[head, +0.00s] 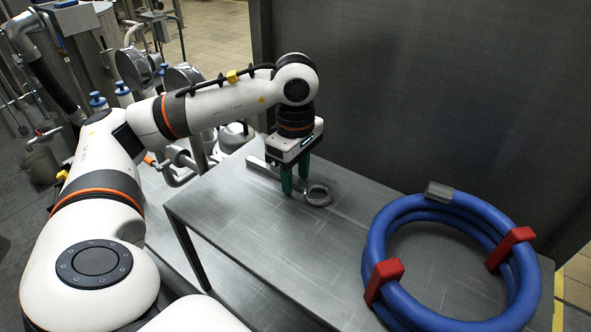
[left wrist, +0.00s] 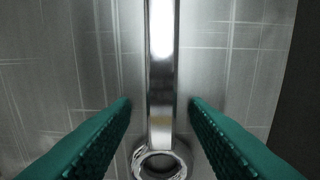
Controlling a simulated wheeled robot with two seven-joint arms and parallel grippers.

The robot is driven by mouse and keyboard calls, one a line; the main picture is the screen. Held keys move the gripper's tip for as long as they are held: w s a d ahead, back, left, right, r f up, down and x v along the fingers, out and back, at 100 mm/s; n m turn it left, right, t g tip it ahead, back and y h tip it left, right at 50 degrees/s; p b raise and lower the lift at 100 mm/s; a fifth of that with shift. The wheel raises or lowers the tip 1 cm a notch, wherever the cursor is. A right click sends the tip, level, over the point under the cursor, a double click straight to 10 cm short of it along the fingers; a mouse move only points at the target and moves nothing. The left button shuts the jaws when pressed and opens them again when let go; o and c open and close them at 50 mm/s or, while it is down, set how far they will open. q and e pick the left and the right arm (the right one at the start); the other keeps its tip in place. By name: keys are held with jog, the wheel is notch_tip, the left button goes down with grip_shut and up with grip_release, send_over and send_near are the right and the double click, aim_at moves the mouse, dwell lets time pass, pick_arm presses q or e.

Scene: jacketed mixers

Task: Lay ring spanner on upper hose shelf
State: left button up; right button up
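The ring spanner (head: 318,195) is a shiny grey metal bar with a ring end. It lies on the upper hose shelf (head: 250,228), a scratched grey metal top. My left gripper (head: 295,184) points down over the handle, close to the ring. In the left wrist view the spanner handle (left wrist: 162,60) runs between the two green fingers (left wrist: 160,107), with a gap on each side. The gripper is open and holds nothing. The ring shows at the bottom of that view. My right gripper is not in view.
A coiled blue hose (head: 378,235) with red clips (head: 384,279) lies on the right part of the shelf. A dark panel (head: 420,90) stands behind it. Jacketed mixers and pipework (head: 183,78) stand at the back left. The shelf's front left part is bare.

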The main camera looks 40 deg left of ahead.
aim_at(296, 180)
pick_arm(q)
jog(key=shift+r, duration=0.1)
jog(key=shift+w+r, duration=0.1)
jog(key=shift+r, duration=0.05)
notch_tip(296, 180, up, 5)
jog(key=shift+f, duration=0.1)
notch_tip(296, 180, up, 7)
jog(key=p, duration=0.2)
